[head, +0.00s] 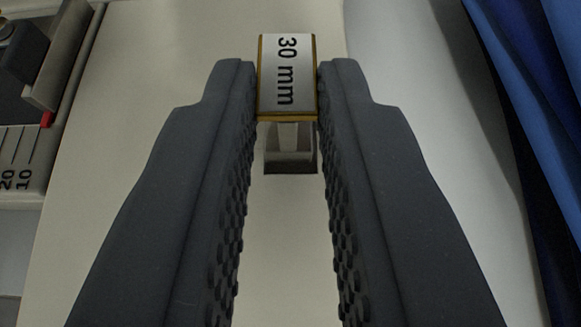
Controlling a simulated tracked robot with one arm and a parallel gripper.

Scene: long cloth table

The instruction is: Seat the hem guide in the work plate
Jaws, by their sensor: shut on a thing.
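The hem guide (287,75) is a small block with a white top marked "30 mm" and brass-coloured edges. My gripper (287,90) is shut on it, one dark finger against each side, with the block at the fingertips. The work plate (130,215) is the pale flat surface below. A square recess or slot with a metallic look (290,150) shows just on the near side of the block, between the fingers. The block hides what lies directly under it, so I cannot tell whether it touches the plate.
At the left edge is a dark and grey measuring device with a red mark (46,119) and a scale (22,160) showing 10 and 20. Blue cloth (535,75) hangs in folds on the right. A pale, curved white surface (420,70) lies between plate and cloth.

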